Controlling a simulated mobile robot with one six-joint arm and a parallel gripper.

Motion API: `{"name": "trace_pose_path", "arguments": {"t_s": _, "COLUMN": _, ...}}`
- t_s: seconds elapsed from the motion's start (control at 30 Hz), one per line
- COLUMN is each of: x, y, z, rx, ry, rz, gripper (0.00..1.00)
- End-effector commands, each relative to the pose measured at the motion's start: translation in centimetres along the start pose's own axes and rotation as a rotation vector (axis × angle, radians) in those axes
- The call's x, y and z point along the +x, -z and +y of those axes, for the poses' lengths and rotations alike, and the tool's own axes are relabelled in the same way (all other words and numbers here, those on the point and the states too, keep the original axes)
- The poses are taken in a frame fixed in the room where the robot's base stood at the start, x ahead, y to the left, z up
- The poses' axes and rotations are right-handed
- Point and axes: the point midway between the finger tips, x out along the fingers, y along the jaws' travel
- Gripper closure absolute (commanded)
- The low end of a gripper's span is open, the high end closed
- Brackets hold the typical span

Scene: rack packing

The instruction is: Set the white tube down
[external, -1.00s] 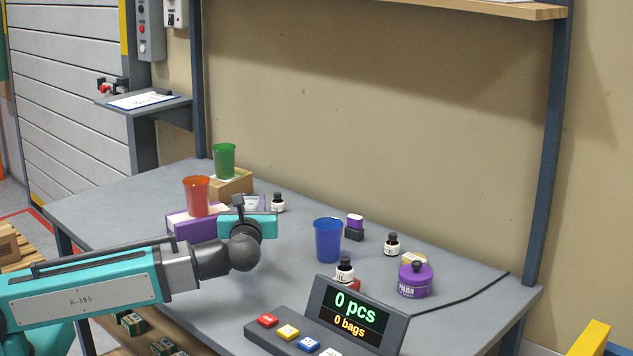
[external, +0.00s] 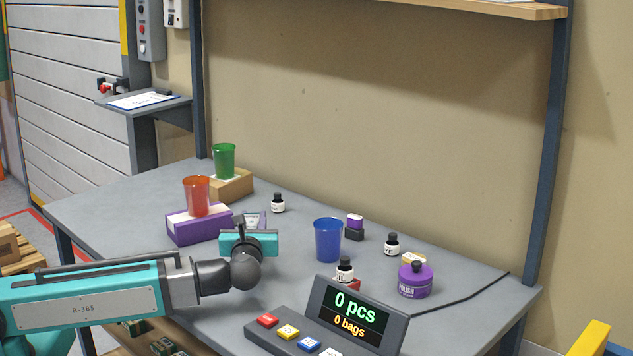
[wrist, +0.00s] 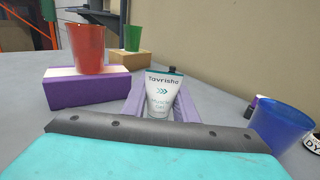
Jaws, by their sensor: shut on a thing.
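In the external view my gripper (external: 254,220) is partly hidden behind my teal wrist, just right of the purple box, and only a small pale part of the tube shows. The tube's lower end is hidden by my wrist, so I cannot tell whether it touches the table.
An orange cup (external: 196,196) stands on the purple box (external: 200,231); a green cup (external: 224,160) stands on a cardboard box (external: 232,188) behind. A blue cup (external: 328,240), small bottles and a purple jar (external: 415,281) are to the right. The counting display (external: 350,310) is in front.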

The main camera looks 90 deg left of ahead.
Motion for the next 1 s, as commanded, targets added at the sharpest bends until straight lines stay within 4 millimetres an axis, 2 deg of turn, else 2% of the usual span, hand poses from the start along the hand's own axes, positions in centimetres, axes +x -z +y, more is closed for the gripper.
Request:
{"name": "trace_pose_path", "arguments": {"t_s": 0.33, "x": 0.0, "y": 3.3, "z": 0.0, "rx": 0.002, "ry": 0.0, "rz": 0.0, "gripper": 0.95}}
{"name": "trace_pose_path", "arguments": {"t_s": 0.9, "x": 0.0, "y": 4.0, "z": 0.0, "rx": 0.0, "ry": 0.0, "rz": 0.0, "gripper": 0.95}}
{"name": "trace_pose_path", "arguments": {"t_s": 0.93, "x": 0.0, "y": 3.9, "z": 0.0, "rx": 0.0, "ry": 0.0, "rz": 0.0, "gripper": 0.69}}
{"name": "trace_pose_path", "arguments": {"t_s": 1.0, "x": 0.0, "y": 3.8, "z": 0.0, "rx": 0.0, "ry": 0.0, "rz": 0.0, "gripper": 0.57}}
